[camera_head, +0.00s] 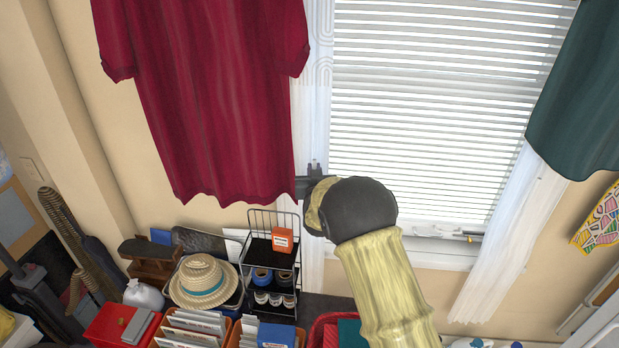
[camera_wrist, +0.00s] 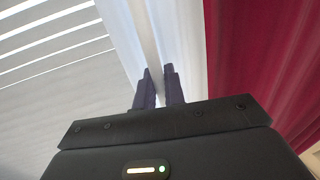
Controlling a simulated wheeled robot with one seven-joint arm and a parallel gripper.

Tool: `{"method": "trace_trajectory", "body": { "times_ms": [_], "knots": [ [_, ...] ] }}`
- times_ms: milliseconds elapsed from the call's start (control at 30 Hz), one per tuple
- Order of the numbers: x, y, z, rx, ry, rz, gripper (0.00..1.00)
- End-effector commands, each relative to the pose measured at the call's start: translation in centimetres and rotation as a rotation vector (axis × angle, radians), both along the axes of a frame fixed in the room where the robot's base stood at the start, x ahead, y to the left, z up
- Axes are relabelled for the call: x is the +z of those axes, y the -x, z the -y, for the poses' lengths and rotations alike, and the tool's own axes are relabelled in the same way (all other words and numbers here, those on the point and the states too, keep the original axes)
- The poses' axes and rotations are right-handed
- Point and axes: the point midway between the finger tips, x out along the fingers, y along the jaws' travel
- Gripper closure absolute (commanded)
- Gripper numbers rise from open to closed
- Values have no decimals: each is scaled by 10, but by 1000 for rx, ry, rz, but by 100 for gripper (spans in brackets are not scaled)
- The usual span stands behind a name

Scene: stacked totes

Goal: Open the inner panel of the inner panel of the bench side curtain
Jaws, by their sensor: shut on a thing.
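A white sheer curtain panel (camera_head: 313,110) hangs along the left edge of the window, partly hidden by a red garment. My gripper (camera_head: 315,168) is at this panel, beside the garment's lower right corner. In the wrist view, my gripper (camera_wrist: 159,73) has its two dark fingers close together on a fold of the white curtain panel (camera_wrist: 183,35). The exact grip on the cloth is small and partly hidden. Another white curtain panel (camera_head: 505,245) hangs at the window's right side, its upper part behind a dark green garment.
The red garment (camera_head: 210,100) hangs just left of my gripper and also shows in the wrist view (camera_wrist: 265,60). White blinds (camera_head: 440,110) cover the window. A wire rack (camera_head: 272,262), straw hat (camera_head: 203,280) and several bins stand below. The dark green garment (camera_head: 585,100) hangs at right.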

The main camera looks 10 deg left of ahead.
Motion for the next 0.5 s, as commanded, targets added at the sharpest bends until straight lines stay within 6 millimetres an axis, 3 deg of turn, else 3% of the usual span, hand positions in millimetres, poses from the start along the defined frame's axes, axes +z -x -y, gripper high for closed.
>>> {"method": "trace_trajectory", "body": {
  "times_ms": [467, 500],
  "knots": [
    [-3, -2, 1, -9, 2, -6, 100],
    [-3, -2, 1, -9, 2, -6, 87]
  ]
}}
